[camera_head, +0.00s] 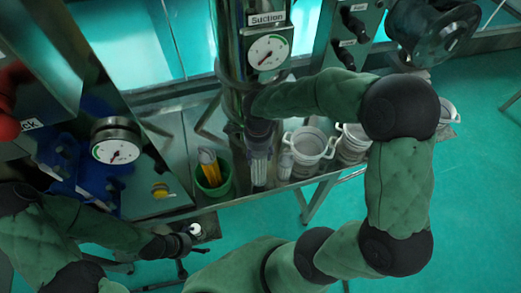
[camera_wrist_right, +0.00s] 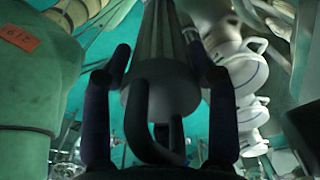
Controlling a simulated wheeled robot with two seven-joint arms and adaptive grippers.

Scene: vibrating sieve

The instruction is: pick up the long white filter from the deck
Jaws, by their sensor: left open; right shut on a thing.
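The long filter (camera_head: 259,165) shows as a pale grey ribbed cylinder, roughly upright in the head view below my right gripper (camera_head: 258,130). I cannot tell whether the filter's lower end touches the deck (camera_head: 235,200). My left gripper (camera_head: 187,240) is open and low at the left, apart from the filter, near a small round silver-white part.
A green cup (camera_head: 214,190) with yellow items stands left of the filter. A small pale cylinder (camera_head: 286,165) and white-grey pots (camera_head: 308,148) stand to its right. A steel suction column with a gauge (camera_head: 268,52) rises behind. A second gauge (camera_head: 116,151) is at left.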

